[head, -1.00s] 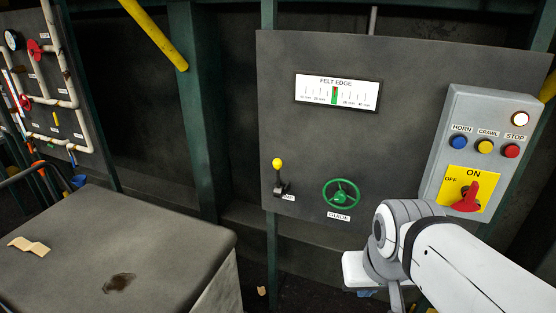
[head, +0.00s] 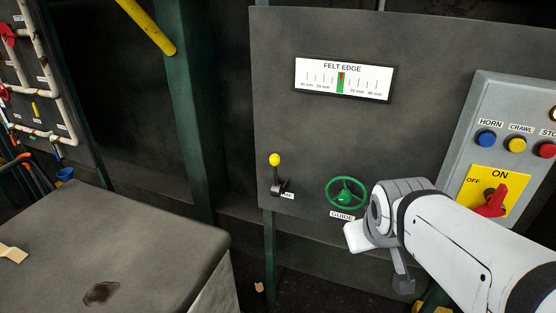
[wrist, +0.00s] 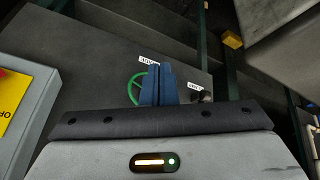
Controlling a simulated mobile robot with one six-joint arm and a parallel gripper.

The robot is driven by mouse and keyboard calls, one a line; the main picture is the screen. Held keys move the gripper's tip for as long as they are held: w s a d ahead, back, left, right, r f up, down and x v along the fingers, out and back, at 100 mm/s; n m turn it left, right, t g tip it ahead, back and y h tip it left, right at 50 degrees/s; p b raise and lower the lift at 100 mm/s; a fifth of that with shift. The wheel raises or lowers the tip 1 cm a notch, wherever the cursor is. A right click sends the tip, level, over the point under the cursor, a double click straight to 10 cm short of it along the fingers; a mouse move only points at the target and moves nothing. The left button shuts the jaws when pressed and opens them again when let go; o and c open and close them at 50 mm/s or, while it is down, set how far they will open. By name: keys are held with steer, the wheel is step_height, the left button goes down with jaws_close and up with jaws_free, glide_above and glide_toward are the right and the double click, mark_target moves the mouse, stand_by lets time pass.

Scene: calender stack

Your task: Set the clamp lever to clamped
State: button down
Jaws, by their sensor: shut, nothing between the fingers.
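The clamp lever (head: 275,174) is a dark lever with a yellow knob on the lower left of the grey panel. It stands nearly upright, knob at the top, and partly covers its label. In the wrist view, a dark part of the lever (wrist: 204,97) shows just right of my fingers; its knob is not clear there. My gripper (wrist: 158,84) has blue fingers, closed together and empty. They overlap the green guide wheel (wrist: 136,86) in that view; contact cannot be told. In the head view my arm hides the fingers.
The green guide wheel (head: 346,193) is right of the lever. The felt edge gauge (head: 343,79) is above. A grey box (head: 502,150) with buttons and a red switch is at right. A dark cabinet top (head: 110,250) fills the lower left.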

mark_target(276, 174)
steer(key=w+a+f+n+t+y+b, duration=0.15)
steer(key=w+f+n+t+b, duration=0.25)
steer(key=w+n+t+b, duration=0.55)
steer(key=w+a+f+n+y+b, duration=0.2)
steer(key=w+a+n+y+b, duration=0.2)
steer(key=w+a+n+y, duration=0.8)
steer(key=w+a+r+n+h+p, duration=0.1)
steer(key=w+a, duration=0.3)
steer(key=w, duration=0.4)
steer(key=shift+n+h+p, duration=0.35)
steer(key=shift+n+p, duration=0.35)
steer(key=shift+n, duration=0.05)
